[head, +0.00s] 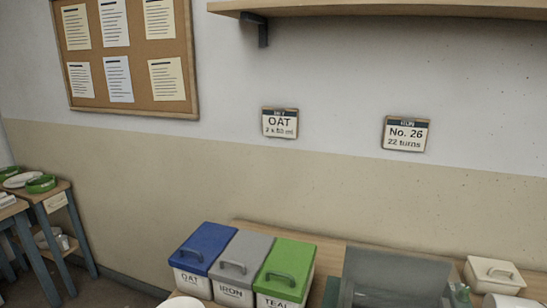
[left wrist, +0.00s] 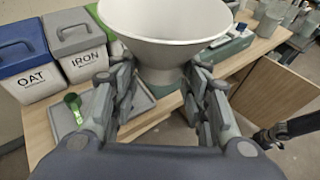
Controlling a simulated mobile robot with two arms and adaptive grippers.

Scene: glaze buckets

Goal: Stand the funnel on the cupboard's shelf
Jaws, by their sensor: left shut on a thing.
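The funnel (left wrist: 165,30) is a wide white cone that narrows downward, at the top middle of the left wrist view. My left gripper (left wrist: 160,68) is shut on it, with one finger on each side of its narrower lower part. The funnel hides part of what lies behind it. In the head view neither gripper is seen; a small white curved edge (head: 187,302) shows at the bottom, and I cannot tell what it is. The cupboard's shelf cannot be made out. A brown wooden panel (left wrist: 277,88) stands at the right of the left wrist view; I cannot tell whether it is a cupboard door.
Blue-lidded OAT (head: 204,250), grey-lidded IRON (head: 242,262) and green-lidded (head: 287,268) buckets stand on the wooden worktop. A wall shelf (head: 390,9) is above.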

